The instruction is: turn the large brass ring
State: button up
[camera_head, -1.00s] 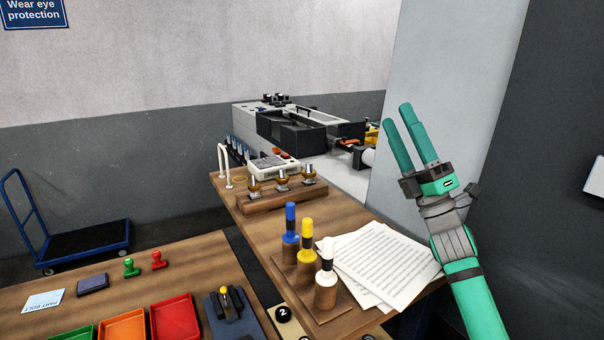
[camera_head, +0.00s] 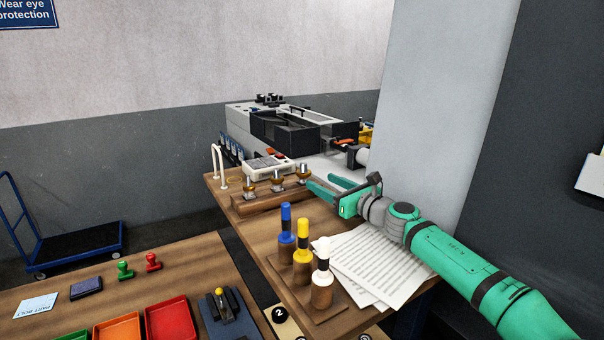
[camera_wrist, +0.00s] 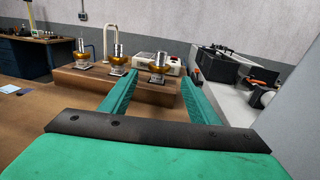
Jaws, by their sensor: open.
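Three brass rings stand in a row on a long wooden block (camera_head: 268,200), each around a silver post. In the head view they are the left ring (camera_head: 249,187), the middle ring (camera_head: 277,180) and the right ring (camera_head: 303,174). In the wrist view the far ring (camera_wrist: 82,56), the middle ring (camera_wrist: 117,60) and the near ring (camera_wrist: 158,69) also show. I cannot tell surely which is largest. My green gripper (camera_head: 322,182) is open and empty. It is level, just right of the block, with the near ring showing between its fingers (camera_wrist: 159,80) in the wrist view.
Blue, yellow and white-topped handles (camera_head: 303,257) stand in front of my gripper. Papers (camera_head: 365,262) lie under my arm. A white hoop (camera_head: 219,163) and a keypad box (camera_head: 268,167) stand behind the block. A grey pillar (camera_head: 430,110) rises at the right.

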aim_at(308, 175)
jog(key=x, duration=1)
jog(key=shift+c, duration=0.5)
jog(key=c, duration=0.9)
